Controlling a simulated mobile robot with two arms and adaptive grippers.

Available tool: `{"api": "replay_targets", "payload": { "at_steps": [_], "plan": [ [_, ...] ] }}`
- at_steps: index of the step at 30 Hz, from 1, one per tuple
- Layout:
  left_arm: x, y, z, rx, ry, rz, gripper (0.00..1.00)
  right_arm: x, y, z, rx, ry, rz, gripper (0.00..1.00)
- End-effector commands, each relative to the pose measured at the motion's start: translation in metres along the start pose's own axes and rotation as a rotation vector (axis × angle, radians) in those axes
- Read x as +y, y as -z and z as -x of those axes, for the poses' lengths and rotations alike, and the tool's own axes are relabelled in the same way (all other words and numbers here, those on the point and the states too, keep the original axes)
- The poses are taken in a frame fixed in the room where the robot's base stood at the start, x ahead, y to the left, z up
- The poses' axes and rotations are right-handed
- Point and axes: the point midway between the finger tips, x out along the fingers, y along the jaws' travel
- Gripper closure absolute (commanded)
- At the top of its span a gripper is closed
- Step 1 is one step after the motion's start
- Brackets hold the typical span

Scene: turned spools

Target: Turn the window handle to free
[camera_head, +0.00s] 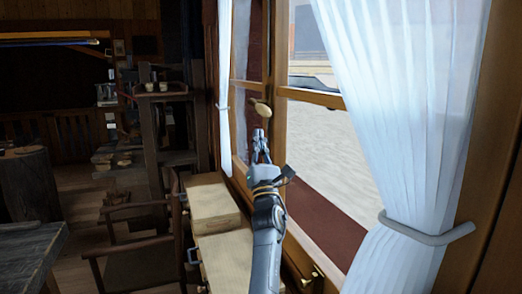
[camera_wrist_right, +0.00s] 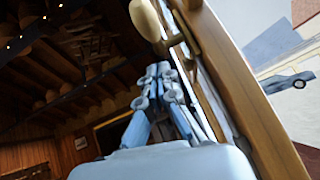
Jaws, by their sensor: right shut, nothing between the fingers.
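The window handle (camera_head: 260,107) is a small brass-coloured oval knob on the wooden frame between the two window panes. In the right wrist view the handle (camera_wrist_right: 147,20) shows large at the top, with its stem running to the frame. My right gripper (camera_head: 259,133) is just below the handle in the head view, its fingers pointing up towards it. In the wrist view the fingertips (camera_wrist_right: 158,68) are together and empty, apart from the knob. Whether they touch the handle's stem, I cannot tell. My left gripper is not in view.
White curtains hang on both sides of the window, the right one (camera_head: 400,120) held by a tieback (camera_head: 428,232). A pale box (camera_head: 214,208) stands on the cabinet below. A chair (camera_head: 140,240) and a dark table (camera_head: 30,250) stand to the left.

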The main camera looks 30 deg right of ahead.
Motion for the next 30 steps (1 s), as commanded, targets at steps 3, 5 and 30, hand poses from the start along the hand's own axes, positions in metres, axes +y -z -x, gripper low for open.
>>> {"api": "replay_targets", "payload": {
  "at_steps": [3,5,30],
  "plan": [
    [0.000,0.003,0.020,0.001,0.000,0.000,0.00,0.001,-0.016,-0.020,-0.002,-0.001,0.003,1.00],
    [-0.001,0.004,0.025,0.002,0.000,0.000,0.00,0.001,-0.021,-0.024,-0.001,-0.001,0.002,1.00],
    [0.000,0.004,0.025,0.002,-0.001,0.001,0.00,0.001,-0.042,-0.041,-0.004,-0.002,0.003,1.00]
  ]
}}
